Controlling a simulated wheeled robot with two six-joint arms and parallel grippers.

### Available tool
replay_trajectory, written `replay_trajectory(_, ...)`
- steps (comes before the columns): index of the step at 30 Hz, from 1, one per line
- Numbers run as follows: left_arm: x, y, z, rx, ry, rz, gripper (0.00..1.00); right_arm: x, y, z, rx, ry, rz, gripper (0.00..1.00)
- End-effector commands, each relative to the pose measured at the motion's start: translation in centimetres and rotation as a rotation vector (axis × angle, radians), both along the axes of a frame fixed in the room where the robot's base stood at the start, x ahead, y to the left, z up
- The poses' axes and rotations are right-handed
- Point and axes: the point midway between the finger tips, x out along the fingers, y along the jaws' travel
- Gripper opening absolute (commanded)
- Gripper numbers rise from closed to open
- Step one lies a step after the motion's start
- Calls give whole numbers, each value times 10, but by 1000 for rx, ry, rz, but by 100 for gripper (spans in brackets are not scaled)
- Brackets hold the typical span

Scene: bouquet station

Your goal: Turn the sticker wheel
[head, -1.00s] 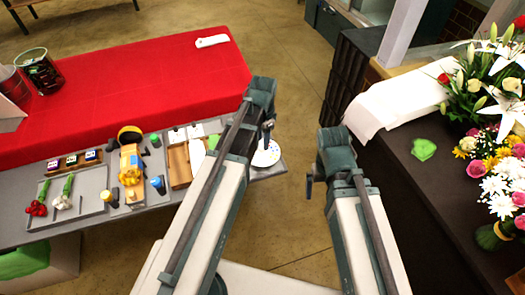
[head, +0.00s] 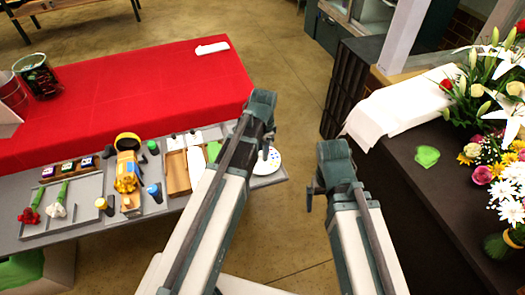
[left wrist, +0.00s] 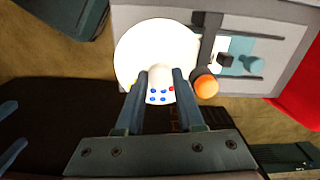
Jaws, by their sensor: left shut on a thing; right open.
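The sticker wheel (head: 273,168) is a white disc with small coloured dots at the right end of the grey work table. It fills the upper middle of the left wrist view (left wrist: 145,45). My left gripper (head: 266,140) is over the wheel, pointing down. In the left wrist view its fingers (left wrist: 160,82) are closed on a white rounded knob (left wrist: 160,72) at the wheel. Blue dots and a red dot show between and beside the fingers. My left arm hides part of the wheel's surroundings. My right gripper (head: 309,197) is open and empty over the floor gap.
An orange-topped bottle (left wrist: 206,86) stands right beside the left fingers. A wooden tray (head: 178,172), a yellow device (head: 128,175) and flowers on a grey tray (head: 80,212) are further left. A dark counter (head: 415,185) with bouquets is at the right.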

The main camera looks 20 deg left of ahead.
Motion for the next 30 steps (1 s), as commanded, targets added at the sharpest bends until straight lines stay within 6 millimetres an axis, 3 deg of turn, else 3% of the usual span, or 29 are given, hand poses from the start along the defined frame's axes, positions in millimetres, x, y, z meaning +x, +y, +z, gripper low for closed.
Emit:
replay_trajectory(11,0,0,0,1,0,116,0,0,0,0,0,0,0,100)
replay_trajectory(30,0,0,0,2,0,704,0,0,0,0,0,0,0,100)
